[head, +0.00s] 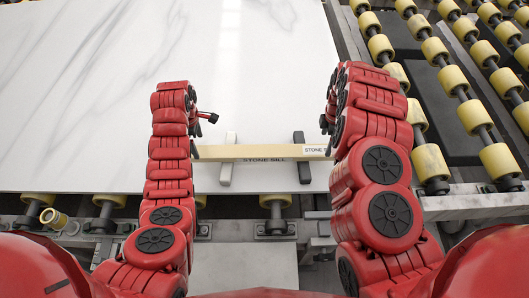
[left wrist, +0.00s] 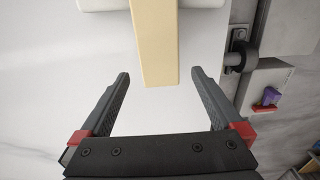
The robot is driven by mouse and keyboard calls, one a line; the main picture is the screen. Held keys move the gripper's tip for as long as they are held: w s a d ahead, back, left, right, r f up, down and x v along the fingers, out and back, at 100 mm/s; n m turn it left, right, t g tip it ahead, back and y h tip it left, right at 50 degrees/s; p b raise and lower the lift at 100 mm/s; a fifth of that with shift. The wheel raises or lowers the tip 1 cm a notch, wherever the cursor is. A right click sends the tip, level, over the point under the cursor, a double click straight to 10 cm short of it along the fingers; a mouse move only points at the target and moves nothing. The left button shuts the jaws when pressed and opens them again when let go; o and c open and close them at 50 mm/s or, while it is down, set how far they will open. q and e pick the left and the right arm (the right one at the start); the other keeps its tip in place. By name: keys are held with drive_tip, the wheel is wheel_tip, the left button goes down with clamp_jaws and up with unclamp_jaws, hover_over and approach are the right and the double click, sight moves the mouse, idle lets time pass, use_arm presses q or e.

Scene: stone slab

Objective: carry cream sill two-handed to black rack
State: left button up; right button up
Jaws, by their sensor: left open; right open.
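The cream sill (head: 262,152), a long bar marked "STONE SILL", lies level across two short supports on the white slab. Its left end (left wrist: 156,50) shows in the left wrist view, pointing at my left gripper (left wrist: 160,74). That gripper is open, with one finger on each side of the sill's end and a gap to both. In the head view, my left gripper (head: 196,150) is mostly hidden by its arm at the sill's left end. My right gripper (head: 327,138) is at the sill's right end, open and largely hidden by its arm. I cannot make out a black rack for certain.
The white-grey support (head: 229,143) and the dark support (head: 299,140) stick out either side of the sill. The white slab (head: 110,80) is otherwise clear. Yellow rollers (head: 455,77) over dark panels (head: 448,125) run along the right. More rollers line the slab's front edge.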

sight(201, 151)
use_arm(q)
drive_tip(key=shift+f, duration=2.8)
use_arm(e)
drive_tip(key=shift+f, duration=2.8)
use_arm(q)
drive_tip(key=shift+c, duration=0.2)
use_arm(e)
drive_tip(key=shift+c, duration=0.2)
use_arm(q)
clamp_jaws()
use_arm(e)
clamp_jaws()
use_arm(q)
drive_tip(key=shift+r, duration=0.1)
use_arm(e)
drive_tip(key=shift+r, duration=0.1)
